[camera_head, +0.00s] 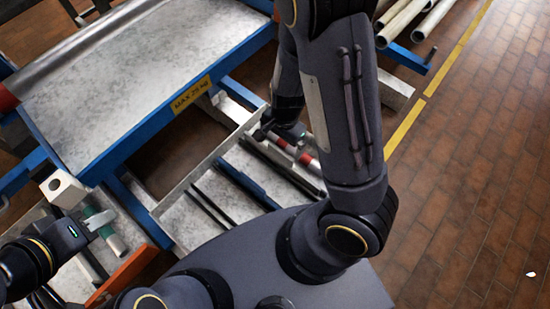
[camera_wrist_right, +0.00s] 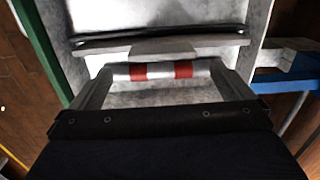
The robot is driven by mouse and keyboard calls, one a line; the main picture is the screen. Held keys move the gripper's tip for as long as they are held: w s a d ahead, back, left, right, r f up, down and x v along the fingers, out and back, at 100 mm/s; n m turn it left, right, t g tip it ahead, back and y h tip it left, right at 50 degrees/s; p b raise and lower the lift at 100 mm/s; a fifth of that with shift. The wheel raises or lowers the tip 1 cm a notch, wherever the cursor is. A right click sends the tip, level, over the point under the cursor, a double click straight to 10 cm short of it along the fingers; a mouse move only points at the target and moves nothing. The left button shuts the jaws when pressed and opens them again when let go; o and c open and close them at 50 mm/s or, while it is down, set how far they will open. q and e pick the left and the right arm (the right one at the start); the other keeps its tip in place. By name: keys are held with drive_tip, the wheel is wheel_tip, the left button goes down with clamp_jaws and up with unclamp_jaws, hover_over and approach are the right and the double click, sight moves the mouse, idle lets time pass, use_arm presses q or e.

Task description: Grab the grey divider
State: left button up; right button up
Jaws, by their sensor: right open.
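The right wrist view shows a grey bar with a wider middle part, which looks like the grey divider (camera_wrist_right: 165,48), lying across the tray just beyond my fingertips. In the head view, a long dark-grey bar (camera_head: 277,163) that may be the same one lies in the tray beside my right gripper (camera_head: 284,137). My right gripper (camera_wrist_right: 166,82) is open. A red-and-white cylinder (camera_wrist_right: 188,70) shows between its fingers; I cannot tell whether they touch it. My left gripper (camera_head: 95,226) is at the lower left, by a green-and-grey cylinder (camera_head: 103,228); its jaw state is unclear.
The metal tray (camera_head: 215,228) also holds thin black rods (camera_head: 212,208) and a blue bar (camera_head: 247,186). A blue-framed grey table (camera_head: 130,85) stands behind it. A white block with a hole (camera_head: 62,188) is at the left.

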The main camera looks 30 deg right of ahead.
sight(281, 152)
drive_tip(key=f, duration=0.1)
drive_tip(key=f+b, duration=0.1)
drive_tip(key=f, duration=0.1)
drive_tip(key=shift+w+d+f+h, duration=0.25)
drive_tip(key=shift+d+h, duration=0.05)
drive_tip(key=shift+d, duration=0.05)
drive_tip(key=f+b, duration=0.1)
drive_tip(key=f, duration=0.1)
drive_tip(key=f+b, duration=0.1)
drive_tip(key=f, duration=0.1)
drive_tip(key=f+b, duration=0.1)
drive_tip(key=f, duration=0.1)
drive_tip(key=shift+a, duration=0.25)
drive_tip(key=shift+r, duration=0.15)
drive_tip(key=c, duration=1)
drive_tip(key=shift+r, duration=0.1)
drive_tip(key=shift+c, duration=0.2)
